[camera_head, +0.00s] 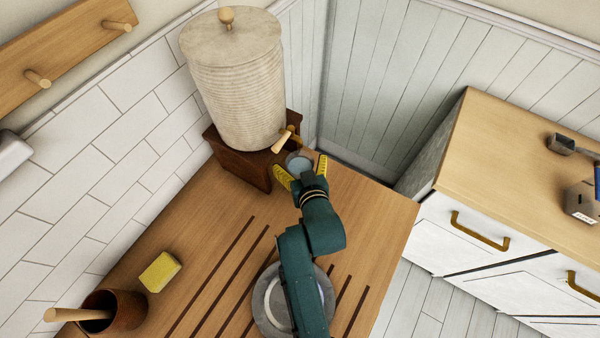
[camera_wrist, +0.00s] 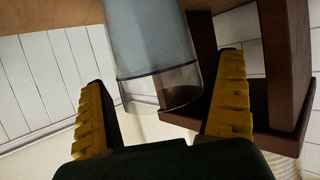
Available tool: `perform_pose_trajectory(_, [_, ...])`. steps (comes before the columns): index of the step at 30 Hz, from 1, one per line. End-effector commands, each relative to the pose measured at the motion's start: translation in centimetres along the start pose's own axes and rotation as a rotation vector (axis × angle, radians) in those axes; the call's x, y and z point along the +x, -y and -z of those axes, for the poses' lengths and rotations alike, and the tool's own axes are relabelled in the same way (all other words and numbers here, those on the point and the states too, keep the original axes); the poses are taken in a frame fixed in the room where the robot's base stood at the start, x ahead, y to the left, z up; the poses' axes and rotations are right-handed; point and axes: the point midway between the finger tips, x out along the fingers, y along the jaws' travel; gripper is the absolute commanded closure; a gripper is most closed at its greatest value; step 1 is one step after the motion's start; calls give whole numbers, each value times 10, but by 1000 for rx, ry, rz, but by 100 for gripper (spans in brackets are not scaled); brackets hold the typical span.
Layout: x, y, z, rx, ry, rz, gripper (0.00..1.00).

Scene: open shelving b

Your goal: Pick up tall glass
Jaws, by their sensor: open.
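The tall glass (camera_head: 298,161) is clear with a bluish tint. In the head view it stands by the wooden spigot of the dispenser, at the far end of the wooden counter. In the wrist view the glass (camera_wrist: 150,42) fills the upper middle, with one end visible and the other cut off by the frame. My gripper (camera_head: 303,171) is open, its yellow fingers on either side of the glass. In the wrist view my gripper (camera_wrist: 165,78) shows gaps between both fingers and the glass, so I see no grip on it.
The ribbed dispenser (camera_head: 238,95) on its dark wooden stand (camera_head: 240,160) is close behind the glass. A yellow sponge (camera_head: 160,271), a brown pot (camera_head: 115,312) and a round grey dish (camera_head: 270,312) are on the counter (camera_head: 200,245). A separate cabinet (camera_head: 500,160) stands at right.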

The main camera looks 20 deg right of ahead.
Motion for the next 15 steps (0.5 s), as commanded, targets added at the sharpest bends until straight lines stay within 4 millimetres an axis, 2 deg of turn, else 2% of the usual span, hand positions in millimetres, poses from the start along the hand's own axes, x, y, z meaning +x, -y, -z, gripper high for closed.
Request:
perform_pose_trajectory(1, [0,0,0,0,0,0,6])
perform_pose_trajectory(11, [0,0,0,0,0,0,69])
perform_pose_trajectory(15, [-1,0,2,0,-5,0,70])
